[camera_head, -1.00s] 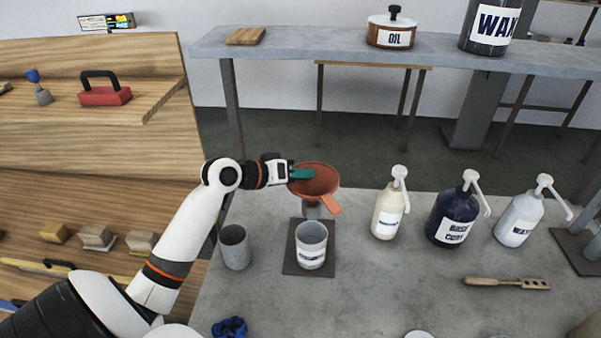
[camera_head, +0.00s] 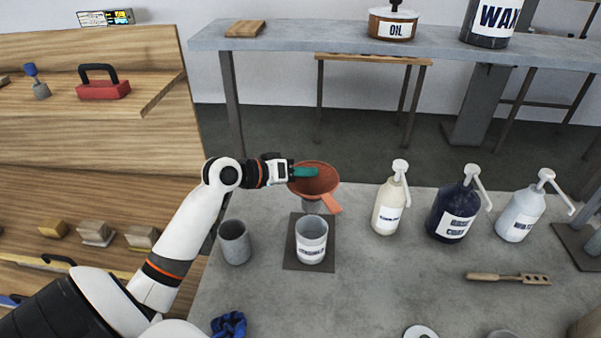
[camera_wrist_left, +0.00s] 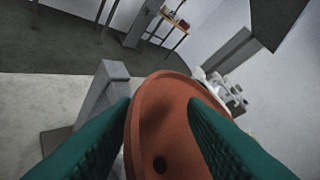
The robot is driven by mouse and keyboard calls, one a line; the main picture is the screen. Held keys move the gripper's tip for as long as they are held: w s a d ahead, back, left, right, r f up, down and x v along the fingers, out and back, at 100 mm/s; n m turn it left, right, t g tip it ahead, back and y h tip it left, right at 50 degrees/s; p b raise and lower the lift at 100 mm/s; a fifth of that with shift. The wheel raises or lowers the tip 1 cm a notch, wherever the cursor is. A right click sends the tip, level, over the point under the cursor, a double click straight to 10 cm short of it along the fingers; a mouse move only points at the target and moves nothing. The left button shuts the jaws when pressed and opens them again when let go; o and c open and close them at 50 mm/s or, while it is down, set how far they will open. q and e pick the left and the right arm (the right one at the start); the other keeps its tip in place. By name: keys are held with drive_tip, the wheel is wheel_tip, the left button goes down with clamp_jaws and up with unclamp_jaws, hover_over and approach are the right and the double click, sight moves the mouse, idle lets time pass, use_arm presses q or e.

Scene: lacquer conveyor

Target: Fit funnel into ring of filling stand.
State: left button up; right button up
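The orange-brown funnel (camera_head: 322,187) is in my left gripper (camera_head: 304,173), whose green fingers are shut on its rim at the left side. Its wide mouth faces up and its tab points toward the front right. It is in the air above and behind a pale cup (camera_head: 311,249) on a dark square plate (camera_head: 293,262). In the left wrist view the funnel (camera_wrist_left: 165,125) is between the two green fingers (camera_wrist_left: 160,108). A grey post (camera_wrist_left: 95,100) on a dark base shows there behind it. I cannot make out the stand's ring. My right gripper is out of view.
A grey cup (camera_head: 235,243) stands left of the plate. White (camera_head: 389,208), dark blue (camera_head: 453,215) and pale (camera_head: 520,215) pump bottles stand to the right. A slotted wooden tool (camera_head: 508,279) lies before them. A dark base plate (camera_head: 577,246) is at the right edge.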

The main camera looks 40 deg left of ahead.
use_arm(q)
drive_tip(key=b+v, duration=0.3)
drive_tip(key=v, duration=0.9)
drive_tip(key=shift+d, duration=0.1)
